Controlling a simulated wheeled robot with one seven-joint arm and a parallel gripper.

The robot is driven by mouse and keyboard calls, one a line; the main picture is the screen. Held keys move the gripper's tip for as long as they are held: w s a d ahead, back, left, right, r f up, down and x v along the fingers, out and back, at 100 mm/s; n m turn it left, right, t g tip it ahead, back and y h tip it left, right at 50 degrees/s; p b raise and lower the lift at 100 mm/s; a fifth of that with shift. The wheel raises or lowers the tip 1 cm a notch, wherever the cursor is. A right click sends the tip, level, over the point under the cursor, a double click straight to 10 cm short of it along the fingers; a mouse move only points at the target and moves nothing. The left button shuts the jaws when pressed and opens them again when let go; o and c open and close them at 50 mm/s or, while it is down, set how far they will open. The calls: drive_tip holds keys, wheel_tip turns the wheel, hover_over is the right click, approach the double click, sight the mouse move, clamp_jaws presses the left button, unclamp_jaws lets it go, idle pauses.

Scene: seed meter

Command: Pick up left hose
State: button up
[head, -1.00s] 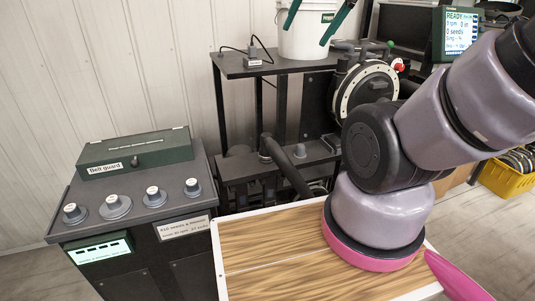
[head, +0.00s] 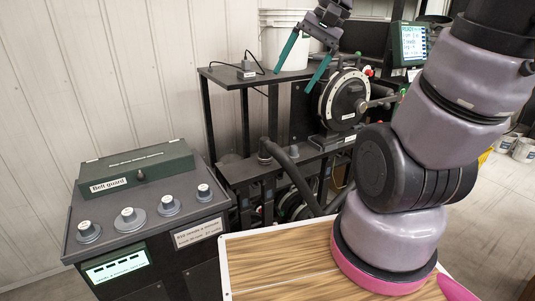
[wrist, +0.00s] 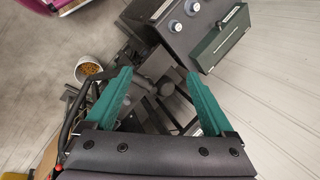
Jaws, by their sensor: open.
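A thick dark hose (head: 293,176) rises from a round fitting on the left of the black machine frame and bends down to the right, its lower end hidden behind the table edge. It appears to be the left hose. My gripper (head: 297,78) is open and empty, with green fingers pointing down. In the head view it shows in front of the shelf and white bucket, above the hose in the picture.
The seed meter disc (head: 343,98) stands right of my gripper. A shelf (head: 230,76) carries a white bucket (head: 270,42) and a small box with a cable. A cabinet with knobs and a green belt guard (head: 137,169) stands left. A wooden-topped table (head: 285,262) is in front.

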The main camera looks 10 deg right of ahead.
drive_tip(key=w+a+f+m+g+y, duration=0.3)
drive_tip(key=w+f+y, duration=0.2)
drive_tip(key=w+f, duration=0.15)
drive_tip(key=m+t+y, duration=0.6)
drive_tip(key=m, duration=0.5)
hover_over(266, 152)
drive_tip(key=s+d, duration=0.2)
drive_tip(key=s, duration=0.3)
wheel_tip(266, 152, down, 16)
drive_tip(key=w+d+f+m+t+h, duration=0.1)
drive_tip(key=d+f+m+t, duration=0.15)
drive_tip(key=f, duration=0.25)
drive_tip(key=w+d+f+m+t+h, duration=0.1)
drive_tip(key=w+f+m+t, duration=0.1)
drive_tip(key=f+m+t, duration=0.3)
drive_tip(key=shift+n+g, duration=0.75)
drive_tip(key=shift+n, duration=0.1)
drive_tip(key=x, duration=1)
drive_tip(key=shift+s+a+f, duration=0.1)
drive_tip(key=shift+f, duration=0.25)
clamp_jaws()
